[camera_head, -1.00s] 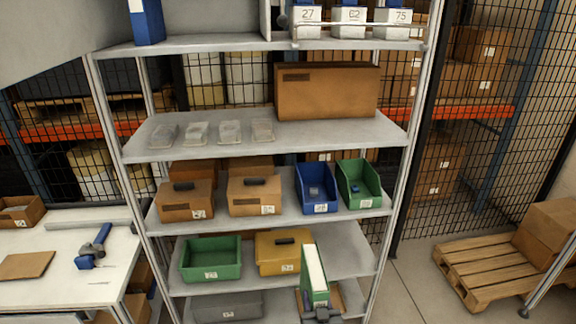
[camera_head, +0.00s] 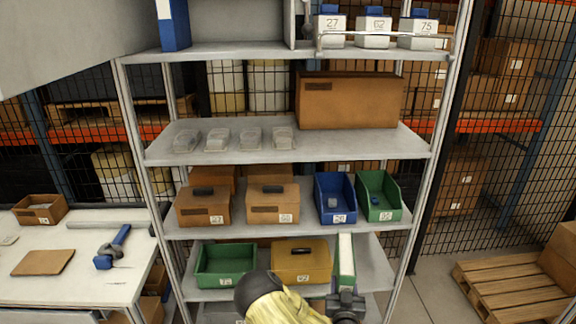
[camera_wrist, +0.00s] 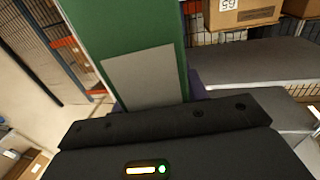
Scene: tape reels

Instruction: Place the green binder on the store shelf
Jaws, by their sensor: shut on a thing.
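The green binder (camera_head: 346,262) stands upright in front of the lower right part of the shelf in the head view, its pale side and a thin green edge showing. My gripper (camera_head: 346,300) is at its lower end. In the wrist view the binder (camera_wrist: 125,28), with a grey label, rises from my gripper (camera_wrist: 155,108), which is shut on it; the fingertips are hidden. The store shelf (camera_head: 290,150) is a grey rack with several levels. I cannot tell whether the binder touches any shelf board.
A green bin (camera_head: 226,281) and a yellow box (camera_head: 300,262) stand left of the binder. Blue (camera_head: 335,205) and green (camera_head: 379,203) bins sit above it. The second board has clear plastic trays (camera_head: 235,139) and a large brown box (camera_head: 349,100). A workbench (camera_head: 50,262) is at left, a pallet (camera_head: 510,285) at right.

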